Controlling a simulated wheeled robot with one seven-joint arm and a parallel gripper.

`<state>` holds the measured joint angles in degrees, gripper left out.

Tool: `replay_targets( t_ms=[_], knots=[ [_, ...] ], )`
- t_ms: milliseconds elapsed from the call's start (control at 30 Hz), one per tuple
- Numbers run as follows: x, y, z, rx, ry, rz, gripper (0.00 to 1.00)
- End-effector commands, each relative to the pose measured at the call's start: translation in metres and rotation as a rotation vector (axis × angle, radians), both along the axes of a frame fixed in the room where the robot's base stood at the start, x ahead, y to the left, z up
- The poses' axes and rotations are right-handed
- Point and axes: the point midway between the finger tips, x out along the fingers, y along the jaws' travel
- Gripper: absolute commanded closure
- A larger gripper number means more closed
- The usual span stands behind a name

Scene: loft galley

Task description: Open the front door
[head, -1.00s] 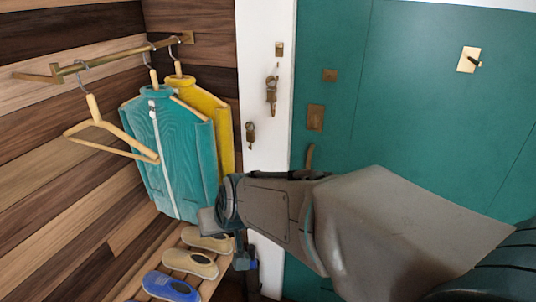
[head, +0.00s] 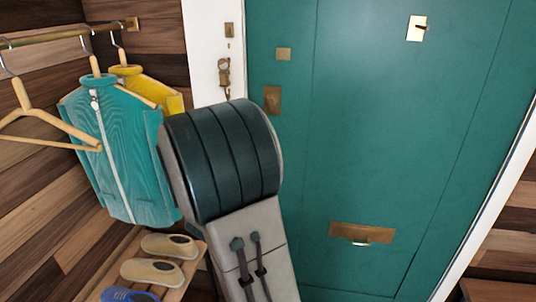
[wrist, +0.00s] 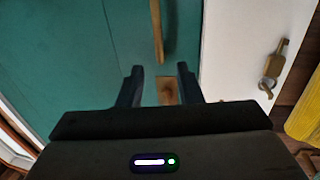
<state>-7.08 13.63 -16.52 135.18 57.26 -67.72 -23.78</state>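The teal front door (head: 345,140) fills the right of the head view and the left of the wrist view (wrist: 95,40); it appears shut. A long brass handle (wrist: 157,30) runs along its edge in the wrist view, ending just beyond my fingertips. A small brass plate (wrist: 167,92) shows between the fingers. My gripper (wrist: 160,78) is open and empty, facing the door, with the handle apart from the fingers. In the head view my arm hides the handle and gripper.
A white door frame (head: 205,45) carries brass hardware with a chain or keys (head: 224,75). Left of it hang a teal jacket (head: 115,150), a yellow garment (head: 150,90) and an empty hanger (head: 35,125). Shoes (head: 150,272) stand on a slatted rack below. A brass mail slot (head: 361,233) is low on the door.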

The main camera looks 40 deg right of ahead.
Motion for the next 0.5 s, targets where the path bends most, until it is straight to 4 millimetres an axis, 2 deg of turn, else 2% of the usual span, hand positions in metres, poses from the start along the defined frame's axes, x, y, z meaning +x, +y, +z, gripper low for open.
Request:
replay_targets(
  t_ms=[167, 500],
  knots=[
    [0.006, -0.017, 0.0, -0.01, -0.002, -0.014, 0.68],
    [0.04, -0.079, 0.0, -0.008, -0.001, -0.013, 0.68]
  ],
)
